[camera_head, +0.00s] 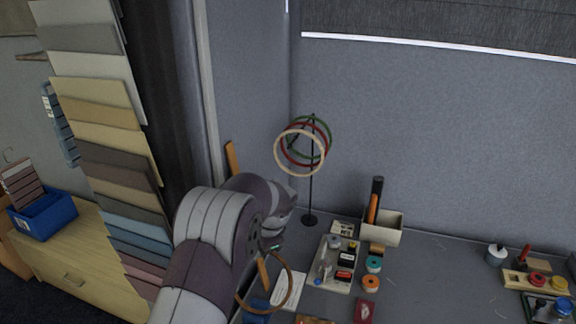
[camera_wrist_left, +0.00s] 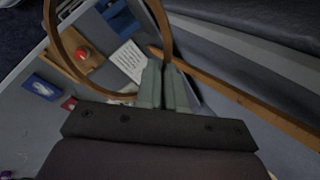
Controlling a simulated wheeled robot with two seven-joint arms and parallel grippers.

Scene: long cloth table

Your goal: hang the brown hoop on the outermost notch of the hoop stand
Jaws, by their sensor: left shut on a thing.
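The brown hoop (camera_head: 290,284) hangs from my left gripper (camera_head: 273,249), low over the left part of the table. In the left wrist view the hoop (camera_wrist_left: 52,35) loops out beyond the fingers of my left gripper (camera_wrist_left: 164,72), which are shut on its rim. The hoop stand (camera_head: 310,190) is a thin black post on a round base, standing behind and to the right of the gripper. A cream hoop (camera_head: 276,160), a red hoop and a green hoop hang at its top. The notches are too small to make out. My right gripper is not in view.
A long wooden strip (camera_wrist_left: 245,98) passes close beside the left gripper. A tray (camera_head: 325,278) with small items, thread spools (camera_head: 371,284) and a beige box (camera_head: 390,232) stand right of the hoop. Fabric swatches (camera_head: 110,120) hang at left. The table's middle right is clear.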

